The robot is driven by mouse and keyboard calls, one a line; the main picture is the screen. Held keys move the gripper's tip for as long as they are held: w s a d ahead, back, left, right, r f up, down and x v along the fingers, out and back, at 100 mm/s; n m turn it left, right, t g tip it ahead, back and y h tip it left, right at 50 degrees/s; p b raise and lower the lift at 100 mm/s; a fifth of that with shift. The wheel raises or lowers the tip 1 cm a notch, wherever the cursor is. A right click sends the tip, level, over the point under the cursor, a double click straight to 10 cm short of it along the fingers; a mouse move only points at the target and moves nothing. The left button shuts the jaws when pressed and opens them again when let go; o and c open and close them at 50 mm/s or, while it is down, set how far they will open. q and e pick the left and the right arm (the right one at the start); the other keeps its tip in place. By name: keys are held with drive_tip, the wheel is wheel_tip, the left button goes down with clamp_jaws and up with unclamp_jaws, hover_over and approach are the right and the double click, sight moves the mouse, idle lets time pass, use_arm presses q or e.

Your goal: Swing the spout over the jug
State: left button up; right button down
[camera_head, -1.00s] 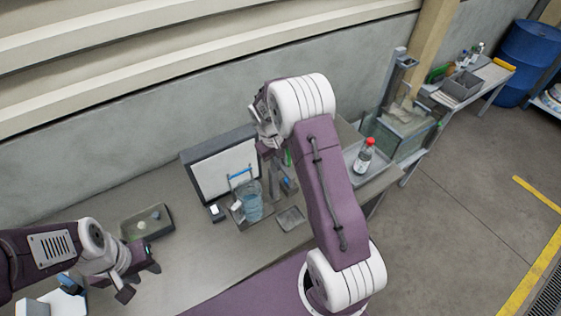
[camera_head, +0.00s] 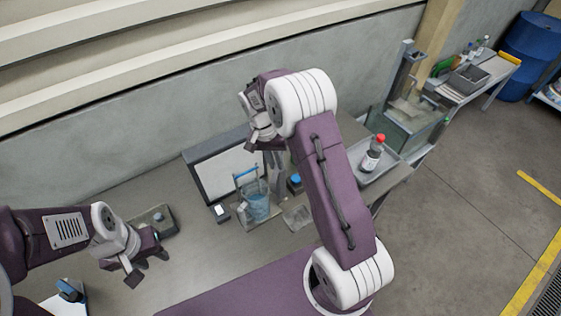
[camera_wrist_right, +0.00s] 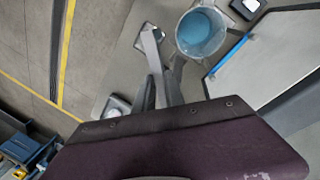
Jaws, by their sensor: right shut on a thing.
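The clear jug (camera_head: 258,208) of blue liquid stands on the bench in front of a pale upright panel. It also shows in the right wrist view (camera_wrist_right: 201,32), seen from above. My right gripper (camera_head: 272,172) is above and just behind the jug. In the right wrist view its fingers (camera_wrist_right: 165,88) are shut on a slim grey bar, apparently the spout (camera_wrist_right: 151,48). The bar's free end appears beside the jug rather than over its mouth. My left gripper (camera_head: 148,266) is open and empty over the bench at left.
A blue-topped frame (camera_head: 246,173) stands close behind the jug. A dark tray (camera_head: 168,231) lies beyond my left gripper. The bench between my left gripper and the jug is mostly clear.

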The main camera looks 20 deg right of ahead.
drive_tip(key=shift+w+a+r+m+g+y+p, duration=0.25)
drive_tip(key=shift+w+m, duration=0.45)
drive_tip(key=shift+m, duration=0.85)
drive_tip(key=shift+w+a+f+m+g+y+p, duration=0.15)
drive_tip(key=shift+w+a+m+p, duration=0.45)
drive_tip(key=shift+m, duration=0.9)
drive_tip(key=shift+w+a+m+g+y+p, duration=0.15)
drive_tip(key=shift+w+m+y, duration=0.15)
drive_tip(key=shift+w+m, duration=0.9)
drive_tip(key=shift+s+m, duration=0.35)
drive_tip(key=shift+m, duration=0.1)
drive_tip(key=c, duration=1.4)
unclamp_jaws()
